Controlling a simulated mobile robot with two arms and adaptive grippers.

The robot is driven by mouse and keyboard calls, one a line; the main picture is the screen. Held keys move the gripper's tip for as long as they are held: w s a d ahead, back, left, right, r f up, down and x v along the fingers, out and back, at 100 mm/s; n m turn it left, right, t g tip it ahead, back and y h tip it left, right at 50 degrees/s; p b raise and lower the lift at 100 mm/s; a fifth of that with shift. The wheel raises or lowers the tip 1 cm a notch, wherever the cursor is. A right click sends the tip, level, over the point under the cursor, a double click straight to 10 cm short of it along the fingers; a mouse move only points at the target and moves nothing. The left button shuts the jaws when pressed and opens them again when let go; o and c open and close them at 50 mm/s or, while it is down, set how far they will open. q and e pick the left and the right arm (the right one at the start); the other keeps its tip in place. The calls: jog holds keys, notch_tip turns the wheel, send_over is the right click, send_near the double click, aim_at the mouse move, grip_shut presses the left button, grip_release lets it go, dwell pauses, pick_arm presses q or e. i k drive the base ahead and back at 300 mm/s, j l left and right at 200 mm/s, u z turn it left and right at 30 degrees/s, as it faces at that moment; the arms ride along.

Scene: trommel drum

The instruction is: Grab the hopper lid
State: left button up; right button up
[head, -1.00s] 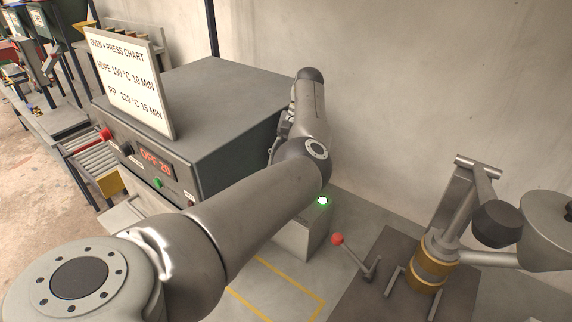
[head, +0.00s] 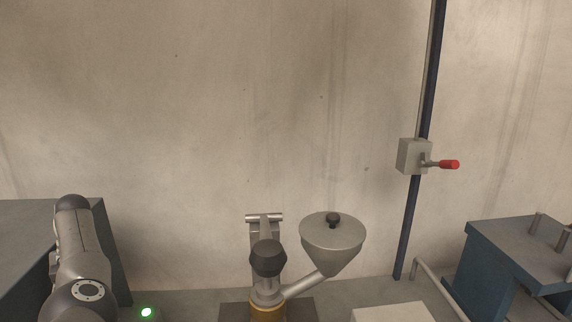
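The hopper lid (head: 319,227) is a round grey disc with a dark knob (head: 333,218) at its middle. It sits on top of the cone-shaped metal hopper (head: 336,261), right of the middle in the head view. My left arm (head: 82,255) stands at the lower left, well to the left of the hopper. I cannot make out its gripper fingers. My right arm and gripper do not show. Nothing touches the lid.
The hopper's spout joins an upright press with a dark round part (head: 268,258) close on its left. A dark post with a red-handled switch box (head: 414,156) stands to the right. A blue machine (head: 513,262) is at far right. A plain wall is behind.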

aim_at(328, 231)
jog(key=k+l, duration=0.1)
jog(key=k, duration=0.55)
jog(key=k+l, duration=0.1)
jog(key=k, duration=0.55)
